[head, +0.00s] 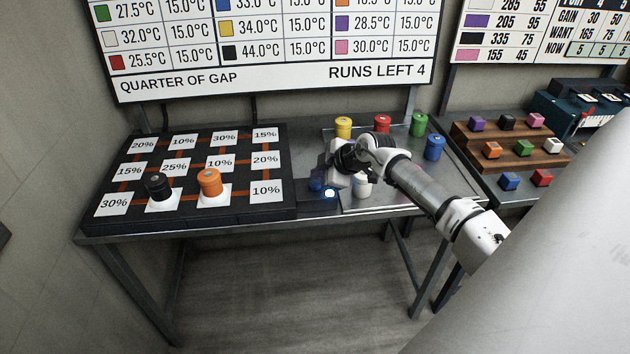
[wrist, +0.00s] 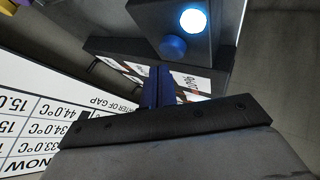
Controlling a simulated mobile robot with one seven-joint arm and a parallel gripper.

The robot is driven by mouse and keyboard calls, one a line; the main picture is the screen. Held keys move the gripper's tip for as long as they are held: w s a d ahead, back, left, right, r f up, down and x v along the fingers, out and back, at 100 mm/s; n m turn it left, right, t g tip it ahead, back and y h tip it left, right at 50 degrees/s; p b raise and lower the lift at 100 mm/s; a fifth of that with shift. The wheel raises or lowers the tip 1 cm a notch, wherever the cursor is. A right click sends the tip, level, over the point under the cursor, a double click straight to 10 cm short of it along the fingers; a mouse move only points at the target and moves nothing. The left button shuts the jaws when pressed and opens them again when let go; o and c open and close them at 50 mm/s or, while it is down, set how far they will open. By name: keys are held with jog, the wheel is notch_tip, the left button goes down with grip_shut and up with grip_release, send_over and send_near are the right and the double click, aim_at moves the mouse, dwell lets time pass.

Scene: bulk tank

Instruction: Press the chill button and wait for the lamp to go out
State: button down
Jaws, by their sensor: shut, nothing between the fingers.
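The chill button is a blue round knob (head: 316,184) on a small dark box between the percent board and the metal tray. It also shows in the wrist view (wrist: 174,47). The lamp (head: 329,193) beside it glows bright bluish white, and it is lit in the wrist view (wrist: 194,19) too. My gripper (wrist: 159,72) is shut and empty, its fingertips just short of the button in the picture. I cannot tell whether they touch it. In the head view my wrist hangs over the tray's left side, and the fingertips are hard to make out.
A black canister (head: 158,190) and an orange one (head: 209,183) stand on the percent board (head: 270,205). Yellow (head: 343,128), red (head: 382,123), green (head: 418,125) and blue (head: 435,148) canisters stand on the tray; a white one (head: 362,188) is near my wrist. A wall chart (head: 230,85) reads "RUNS LEFT 4".

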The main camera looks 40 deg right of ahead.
aim_at(319, 185)
jog(key=shift+r+p, duration=1.65)
jog(key=shift+r, duration=0.9)
jog(key=shift+f, duration=0.1)
